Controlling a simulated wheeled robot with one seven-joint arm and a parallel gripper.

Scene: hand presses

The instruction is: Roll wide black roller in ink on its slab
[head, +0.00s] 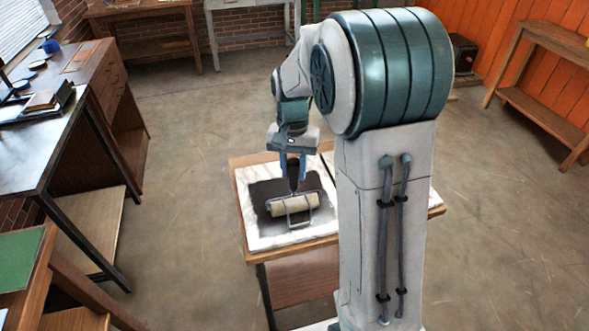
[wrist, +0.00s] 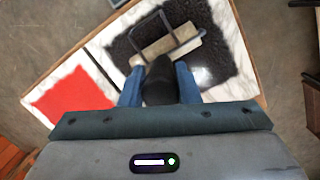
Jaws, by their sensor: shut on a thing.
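The wide roller (head: 294,204) has a cream cylinder, a dark wire frame and a black handle. It also shows in the wrist view (wrist: 170,50). My gripper (head: 293,178) is shut on the black handle, with a blue finger on either side of it in the wrist view (wrist: 160,82). The cylinder lies over the black ink patch (head: 262,190) on the white marble slab (head: 247,228). I cannot tell for sure whether it touches the ink. The ink also shows in the wrist view (wrist: 215,65). My arm hides part of the slab's right side.
The slab rests on a wooden table (head: 257,250). A red ink patch (wrist: 70,102) lies on white marble to the left in the wrist view.

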